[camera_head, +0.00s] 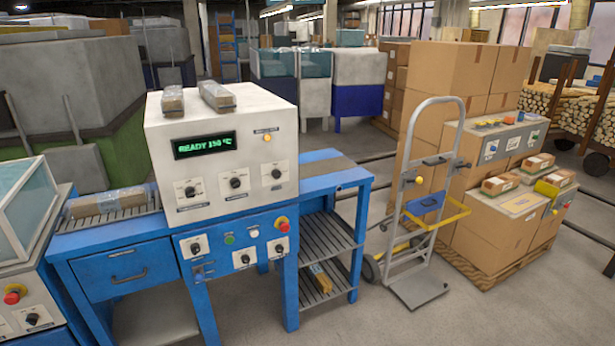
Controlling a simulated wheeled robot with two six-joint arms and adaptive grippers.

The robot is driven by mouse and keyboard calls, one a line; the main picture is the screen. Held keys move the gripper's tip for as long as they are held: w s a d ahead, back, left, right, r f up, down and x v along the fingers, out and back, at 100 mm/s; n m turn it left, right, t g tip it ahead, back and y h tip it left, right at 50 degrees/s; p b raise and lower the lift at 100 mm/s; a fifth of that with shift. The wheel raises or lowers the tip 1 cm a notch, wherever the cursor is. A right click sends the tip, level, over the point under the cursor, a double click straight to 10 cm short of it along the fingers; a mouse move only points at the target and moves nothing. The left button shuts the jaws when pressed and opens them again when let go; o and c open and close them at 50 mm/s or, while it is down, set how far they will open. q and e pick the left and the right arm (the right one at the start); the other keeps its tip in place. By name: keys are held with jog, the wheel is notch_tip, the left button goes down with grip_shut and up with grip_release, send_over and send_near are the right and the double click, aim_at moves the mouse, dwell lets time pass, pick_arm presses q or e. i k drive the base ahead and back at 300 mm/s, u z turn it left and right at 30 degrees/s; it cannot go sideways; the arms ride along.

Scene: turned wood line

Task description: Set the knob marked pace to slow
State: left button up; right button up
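A white machine (222,120) stands on a blue bench left of centre. Its front has three black knobs on white plates: a left one (190,190), a middle one (236,182) and a right one (277,174). The blue panel below has three more: left (196,247), middle (245,259) and right (279,248). The labels are too small to read, so I cannot tell which knob is marked pace or where it points. A green display (205,145) reads READY and a temperature. Neither of my grippers is in view.
A red emergency button (282,224), a green button (229,239) and a white button (254,232) sit near the lower knobs. A wrapped package (107,202) lies on rollers at left. A hand truck (423,210) and stacked cartons (460,75) stand right. Floor in front is clear.

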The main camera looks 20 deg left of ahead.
aim_at(275, 174)
jog(key=z, duration=0.8)
jog(key=i, duration=1.85)
jog(key=u, duration=0.55)
